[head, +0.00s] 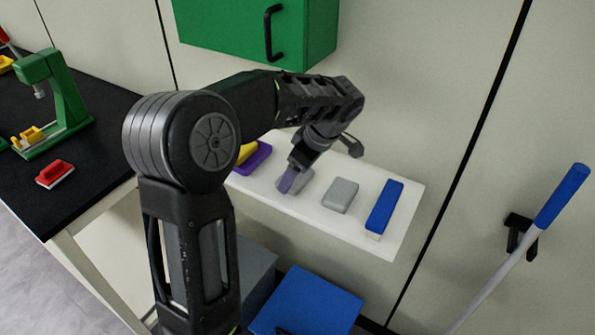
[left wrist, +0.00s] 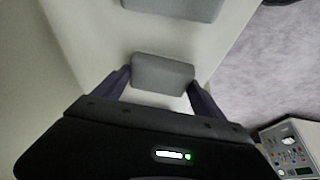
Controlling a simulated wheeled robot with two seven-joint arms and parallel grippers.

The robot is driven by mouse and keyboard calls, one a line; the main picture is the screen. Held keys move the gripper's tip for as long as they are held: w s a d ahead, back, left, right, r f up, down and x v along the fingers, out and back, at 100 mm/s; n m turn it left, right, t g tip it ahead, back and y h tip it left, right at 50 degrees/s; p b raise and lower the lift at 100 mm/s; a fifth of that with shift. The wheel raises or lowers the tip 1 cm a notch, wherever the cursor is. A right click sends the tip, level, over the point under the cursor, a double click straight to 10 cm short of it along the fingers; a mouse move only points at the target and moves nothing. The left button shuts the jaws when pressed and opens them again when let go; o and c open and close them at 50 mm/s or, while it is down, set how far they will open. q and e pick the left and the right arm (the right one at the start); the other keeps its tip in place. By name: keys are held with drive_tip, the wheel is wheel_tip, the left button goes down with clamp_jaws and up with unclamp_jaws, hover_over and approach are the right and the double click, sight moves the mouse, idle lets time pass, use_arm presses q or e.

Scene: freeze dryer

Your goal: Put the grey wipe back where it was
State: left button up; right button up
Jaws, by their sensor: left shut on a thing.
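My left gripper (head: 294,182) reaches down to the white wall shelf (head: 330,226). Its fingers are shut on a small grey block, the grey wipe (left wrist: 162,72), which lies between the fingertips in the left wrist view (left wrist: 160,88). In the head view the wipe is mostly hidden by the fingers, at or just above the shelf top; I cannot tell if it touches. A second, similar grey block (head: 341,195) sits on the shelf to the right of the gripper, apart from it; it also shows at the top of the left wrist view (left wrist: 173,8). My right gripper is out of view.
On the shelf, a blue brush-like block (head: 385,205) lies at the right end and a purple item (head: 254,161) with a yellow part at the left. A green cabinet (head: 235,30) hangs above. A blue box (head: 310,302) is below. A black-topped bench (head: 90,160) is at left.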

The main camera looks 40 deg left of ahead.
use_arm(q)
drive_tip(key=o, duration=1.1)
drive_tip(key=shift+o, duration=0.2)
drive_tip(key=shift+f, duration=0.15)
drive_tip(key=v, duration=0.7)
drive_tip(key=shift+r, duration=0.35)
drive_tip(key=shift+d, duration=0.15)
